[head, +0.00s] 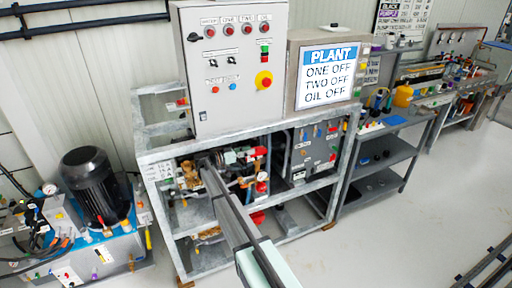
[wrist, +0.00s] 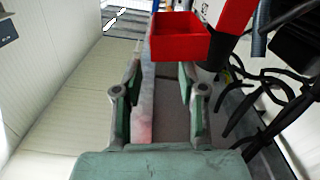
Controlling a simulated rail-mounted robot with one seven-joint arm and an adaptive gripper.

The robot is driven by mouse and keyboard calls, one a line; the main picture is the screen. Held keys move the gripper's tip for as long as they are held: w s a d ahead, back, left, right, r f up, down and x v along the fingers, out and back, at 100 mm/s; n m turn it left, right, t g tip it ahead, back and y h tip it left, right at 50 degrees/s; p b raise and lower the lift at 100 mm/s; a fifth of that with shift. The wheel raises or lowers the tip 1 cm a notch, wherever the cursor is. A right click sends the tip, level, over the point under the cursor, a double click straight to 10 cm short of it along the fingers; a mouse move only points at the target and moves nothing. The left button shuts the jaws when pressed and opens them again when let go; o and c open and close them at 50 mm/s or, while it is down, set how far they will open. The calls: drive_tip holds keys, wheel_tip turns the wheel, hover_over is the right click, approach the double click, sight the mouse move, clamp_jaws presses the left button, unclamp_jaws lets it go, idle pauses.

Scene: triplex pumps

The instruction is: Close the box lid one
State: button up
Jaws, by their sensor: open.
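A red box-like part (wrist: 180,42) shows in the wrist view, just beyond and slightly right of my gripper (wrist: 160,76). It looks like a shallow open tray or box, with a bright rim and a darker inside. I cannot tell which part of it is box lid one, as no label is readable. My gripper is open, its two green-padded fingers apart with nothing between them. It appears apart from the red part. In the head view my arm reaches into the grey pump frame (head: 152,158), and the gripper's end is too small to make out.
A control cabinet (head: 238,108) and a PLANT sign (head: 330,76) stand on the frame. A black motor (head: 92,185) is at the left. Dark hoses (wrist: 245,85) hang right of my gripper in the wrist view. The floor (head: 380,240) at the right is mostly clear.

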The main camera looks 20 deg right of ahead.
sight(257, 149)
drive_tip(key=shift+d+p, duration=0.45)
drive_tip(key=shift+d, duration=1.75)
clamp_jaws()
